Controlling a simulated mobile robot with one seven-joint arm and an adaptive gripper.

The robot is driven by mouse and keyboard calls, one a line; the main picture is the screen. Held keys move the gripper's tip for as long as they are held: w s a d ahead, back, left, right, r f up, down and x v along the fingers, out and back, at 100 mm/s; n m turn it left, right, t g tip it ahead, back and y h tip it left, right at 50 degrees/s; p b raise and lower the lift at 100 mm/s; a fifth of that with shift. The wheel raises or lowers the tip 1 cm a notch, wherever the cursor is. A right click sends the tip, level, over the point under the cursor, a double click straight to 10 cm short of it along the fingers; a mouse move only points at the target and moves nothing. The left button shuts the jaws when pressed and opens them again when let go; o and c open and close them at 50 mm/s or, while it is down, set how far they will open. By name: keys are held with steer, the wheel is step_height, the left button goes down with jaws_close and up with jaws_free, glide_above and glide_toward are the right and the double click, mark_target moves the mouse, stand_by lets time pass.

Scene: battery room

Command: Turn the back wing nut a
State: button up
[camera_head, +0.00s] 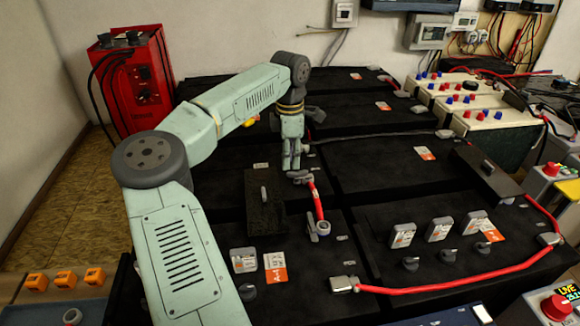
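A short red cable (316,200) runs between two grey terminal clamps on the black battery tops. The back clamp (300,178) is at its far end, and the front clamp (321,229) is at its near end. My gripper (292,167) points down just above or at the back clamp. Its two fingers look close together, and I cannot tell whether they grip anything. A wing nut at the back clamp is too small and too covered by the fingers to make out.
A black box-shaped block (264,203) stands left of the red cable. A long red cable (450,284) crosses the front right. Several grey caps (402,235) stand on the front battery. A red charger (131,82) is at back left. A control box (478,108) is at right.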

mark_target(290, 173)
step_height(290, 173, up, 8)
steer(key=shift+f, duration=0.1)
stand_by(0.4)
